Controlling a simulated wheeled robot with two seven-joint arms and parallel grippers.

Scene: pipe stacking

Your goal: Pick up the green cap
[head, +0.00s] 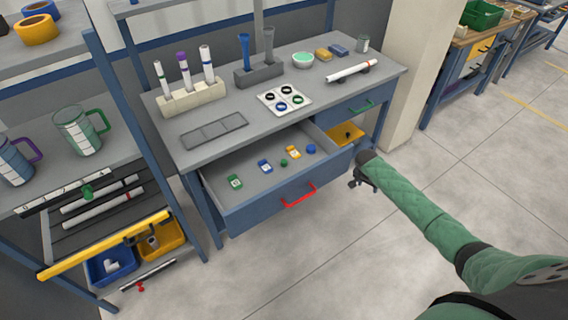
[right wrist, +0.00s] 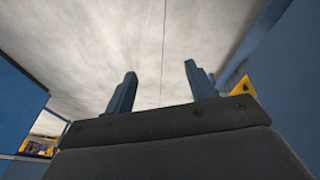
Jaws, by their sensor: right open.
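A small round green piece (head: 284,162), which looks like the green cap, lies in the open drawer (head: 240,195). It sits between a blue box (head: 264,166) and a yellow box (head: 294,152); a blue round cap (head: 311,149) lies farther right. My right gripper (head: 357,182) is outside the drawer, to the right of its front, apart from the cap. In the right wrist view its two fingers (right wrist: 160,70) are spread with nothing between them. My left gripper is out of view.
The drawer has a red handle (head: 299,196). The workbench (head: 222,150) above carries a white tray with rings (head: 284,99), a marker holder (head: 191,98) and a white pipe (head: 348,72). A shelf rack (head: 112,92) stands left. The floor in front is mostly clear.

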